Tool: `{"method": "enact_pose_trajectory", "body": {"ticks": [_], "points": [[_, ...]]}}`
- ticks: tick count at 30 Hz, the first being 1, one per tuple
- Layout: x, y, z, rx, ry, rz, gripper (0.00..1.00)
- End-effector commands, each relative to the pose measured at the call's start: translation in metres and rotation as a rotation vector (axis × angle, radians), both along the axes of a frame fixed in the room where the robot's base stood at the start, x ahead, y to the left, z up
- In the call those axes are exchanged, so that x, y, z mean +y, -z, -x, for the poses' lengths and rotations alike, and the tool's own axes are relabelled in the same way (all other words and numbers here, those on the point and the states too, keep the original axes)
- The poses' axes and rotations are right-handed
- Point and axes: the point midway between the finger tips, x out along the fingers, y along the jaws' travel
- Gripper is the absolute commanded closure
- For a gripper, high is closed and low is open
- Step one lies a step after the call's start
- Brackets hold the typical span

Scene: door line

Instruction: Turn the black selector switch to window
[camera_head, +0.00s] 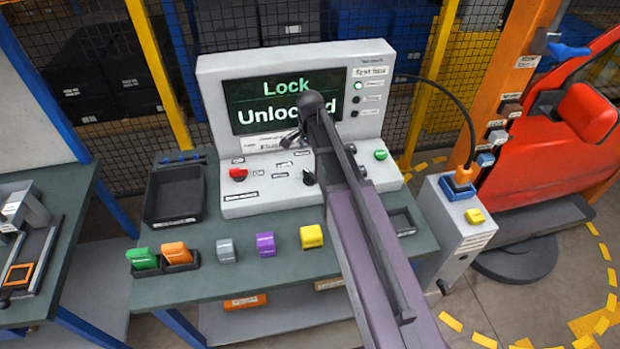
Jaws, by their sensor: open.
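The black selector switch (308,177) is a small dark knob on the sloped panel of the grey test console (225,85), just left of my arm. Small labels stand around it, too small to read surely. My arm reaches up from the bottom right across the console. My gripper (294,137) is at its far end, in front of the screen's lower edge and above the switch in the picture. It is open, holds nothing visible and appears apart from the switch. Its fingers are mostly hidden by the arm.
The screen (270,98) reads "Lock" and a partly covered "Unlocked". A red knob (238,174) and a green button (380,155) flank the switch. A black tray (174,196) and several coloured blocks are on the bench (200,285). A red car door (540,150) stands right.

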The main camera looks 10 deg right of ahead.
Motion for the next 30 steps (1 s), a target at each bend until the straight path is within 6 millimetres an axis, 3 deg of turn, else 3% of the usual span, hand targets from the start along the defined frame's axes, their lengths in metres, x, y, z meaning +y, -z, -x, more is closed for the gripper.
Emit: {"method": "enact_pose_trajectory", "body": {"ticks": [30], "points": [[0.0, 0.082, 0.0, 0.0, 0.0, 0.0, 0.0]]}}
